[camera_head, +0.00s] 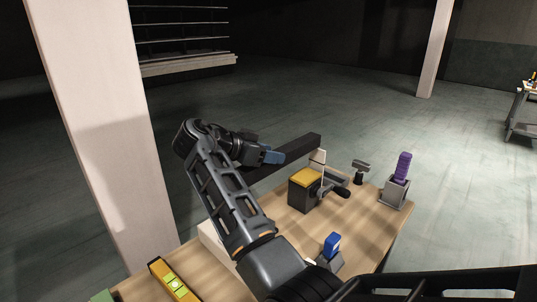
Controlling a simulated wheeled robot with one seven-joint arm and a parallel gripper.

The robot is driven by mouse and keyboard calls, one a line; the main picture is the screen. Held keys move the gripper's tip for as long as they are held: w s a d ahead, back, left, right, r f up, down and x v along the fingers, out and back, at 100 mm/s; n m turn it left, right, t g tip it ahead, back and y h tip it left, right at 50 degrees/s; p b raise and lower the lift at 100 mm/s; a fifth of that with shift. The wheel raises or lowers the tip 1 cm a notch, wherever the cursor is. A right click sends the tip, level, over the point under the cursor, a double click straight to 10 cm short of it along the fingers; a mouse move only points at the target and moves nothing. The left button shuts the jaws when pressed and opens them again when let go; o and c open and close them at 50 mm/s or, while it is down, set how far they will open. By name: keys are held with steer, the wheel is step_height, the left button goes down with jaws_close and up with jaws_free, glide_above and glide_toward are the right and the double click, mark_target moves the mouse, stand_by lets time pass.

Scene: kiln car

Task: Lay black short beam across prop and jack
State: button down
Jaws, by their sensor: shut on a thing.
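The black short beam (301,148) is a long dark bar, slanting from lower left to upper right at the table's far side. My gripper (272,157), with blue fingertips, is shut on it near its middle. My arm hides part of the beam's left side. A small T-topped black post (360,172), perhaps the jack or prop, stands right of the beam. A pale upright piece (318,156) shows just under the beam's right end; I cannot tell whether they touch. I cannot tell for certain which things are the prop and jack.
A dark block with a yellow top (305,178) stands in front of the beam, beside a dark clamp-like tool (334,187). A purple-handled thing sits in a grey holder (395,191). A blue-topped item (332,243) and yellow level (174,280) are nearer. A pale pillar (98,130) rises left.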

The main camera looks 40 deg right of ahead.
mark_target(244, 173)
steer(key=shift+f+b, duration=2.05)
steer(key=shift+f, duration=0.6)
steer(key=shift+f+b, duration=0.6)
steer(key=shift+b, duration=0.25)
stand_by(0.5)
steer(key=shift+c, duration=2)
jaws_free()
steer(key=shift+f, duration=0.1)
steer(key=shift+f, duration=0.1)
steer(key=shift+p+v, duration=0.45)
steer(key=shift+v, duration=3.55)
steer(key=shift+a, duration=0.1)
steer(key=b+v, duration=0.1)
steer(key=v, duration=0.6)
steer(key=shift+a+r+b, duration=0.25)
steer(key=shift+b, duration=0.05)
